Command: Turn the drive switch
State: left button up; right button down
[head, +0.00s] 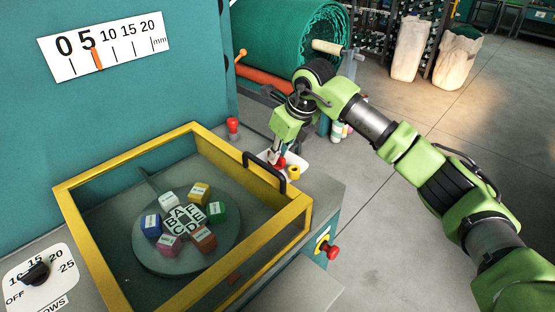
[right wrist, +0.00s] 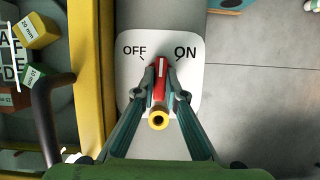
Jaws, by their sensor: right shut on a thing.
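The drive switch is a red lever (right wrist: 160,70) on a white plate (right wrist: 128,70) marked OFF on the left and ON on the right. In the right wrist view the lever points up, between the two marks. My right gripper (right wrist: 160,92) is shut on the red lever, with one finger on each side. In the head view my right gripper (head: 277,157) reaches down to the plate beside the yellow frame, and the fingers partly hide the lever. A yellow round piece (right wrist: 158,118) sits just below the lever. My left gripper is not in view.
A yellow-framed guard (head: 130,155) with a black handle (head: 265,170) covers a round turntable with several coloured blocks, left of the switch. A red knob (head: 233,125) stands behind, and a red button (head: 333,252) sits on the front side. A dial (head: 36,273) is at lower left.

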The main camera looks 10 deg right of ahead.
jog(key=shift+w+d+n+y, duration=0.1)
jog(key=shift+n+y, duration=0.2)
jog(key=shift+n, duration=0.7)
jog(key=n+g, duration=0.1)
jog(key=n, duration=0.1)
jog(key=shift+r+n+y+b, duration=0.15)
jog(key=shift+n+y+b, duration=0.15)
jog(key=shift+y+b, duration=0.1)
jog(key=n+g, duration=0.1)
jog(key=n, duration=0.3)
jog(key=shift+w+n+g+y+p, duration=0.15)
jog(key=shift+n+g+y+p, duration=0.15)
jog(key=shift+n+g, duration=0.1)
jog(key=c, duration=2.4)
grip_release()
jog(key=shift+o, duration=0.2)
jog(key=shift+d+r, duration=0.1)
jog(key=w+v, duration=0.1)
jog(key=v, duration=1)
jog(key=shift+s+r, duration=0.3)
jog(key=shift+s, duration=0.2)
